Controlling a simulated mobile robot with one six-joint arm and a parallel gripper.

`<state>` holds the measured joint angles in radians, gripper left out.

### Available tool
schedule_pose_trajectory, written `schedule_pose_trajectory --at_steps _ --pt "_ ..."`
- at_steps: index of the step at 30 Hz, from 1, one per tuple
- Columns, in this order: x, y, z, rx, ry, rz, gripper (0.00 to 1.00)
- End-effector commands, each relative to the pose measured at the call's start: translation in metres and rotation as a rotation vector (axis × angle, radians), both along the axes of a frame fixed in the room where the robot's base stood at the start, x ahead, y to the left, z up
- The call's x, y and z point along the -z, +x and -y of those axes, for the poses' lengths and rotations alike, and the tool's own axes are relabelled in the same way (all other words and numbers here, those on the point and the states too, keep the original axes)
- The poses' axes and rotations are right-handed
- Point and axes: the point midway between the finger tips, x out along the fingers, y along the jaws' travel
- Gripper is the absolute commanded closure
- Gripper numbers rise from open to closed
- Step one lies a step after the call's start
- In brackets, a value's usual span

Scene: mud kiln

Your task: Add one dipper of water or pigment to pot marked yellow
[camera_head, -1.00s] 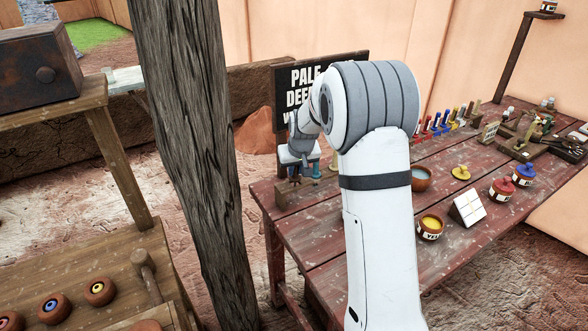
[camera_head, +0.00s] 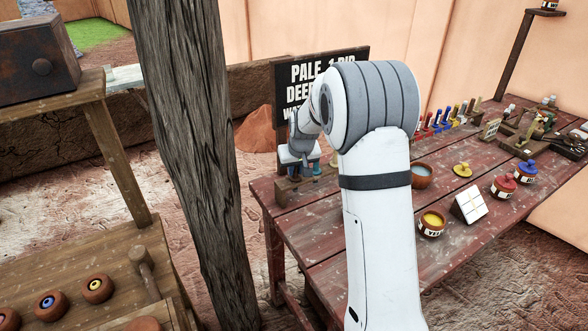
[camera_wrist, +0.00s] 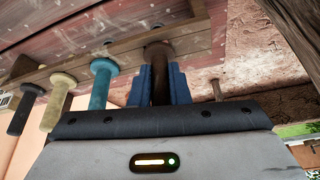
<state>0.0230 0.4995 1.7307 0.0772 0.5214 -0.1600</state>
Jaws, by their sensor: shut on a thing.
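The pot marked yellow (camera_head: 432,224) stands open on the red table, with yellow liquid inside and a partly readable label. A yellow lid (camera_head: 462,169) lies behind it. A bowl of pale liquid (camera_head: 421,176) stands partly behind my arm. In the wrist view my gripper (camera_wrist: 158,82) has its blue fingers closed on a brown handle (camera_wrist: 158,58). That handle stands in a wooden rack (camera_wrist: 120,48), beside a teal handle (camera_wrist: 102,84) and a beige one (camera_wrist: 58,100). The lower end of the brown handle is hidden.
A tilted white tile block (camera_head: 469,204) stands beside the yellow pot. Red (camera_head: 503,187) and blue (camera_head: 525,173) lidded pots are to the right. A thick wooden post (camera_head: 190,150) rises left of my arm. A black sign (camera_head: 300,90) is behind.

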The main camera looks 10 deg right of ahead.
Motion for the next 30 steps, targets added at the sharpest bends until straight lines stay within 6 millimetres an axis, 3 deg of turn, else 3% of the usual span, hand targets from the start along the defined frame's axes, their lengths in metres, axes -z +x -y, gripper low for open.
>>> schedule_pose_trajectory --at_steps 3,4,12,18,26,30 --pt "-0.0004 0.0 0.0 0.0 0.0 0.0 1.0" --pt "-0.0004 0.0 0.0 0.0 0.0 0.0 0.82" --pt "-0.0004 0.0 0.0 0.0 0.0 0.0 0.6" --pt "-0.0003 0.0 0.0001 0.0 0.0 0.0 0.57" --pt "-0.0003 0.0 0.0 0.0 0.0 0.0 0.37" --pt "-0.0003 0.0 0.0 0.0 0.0 0.0 0.37"
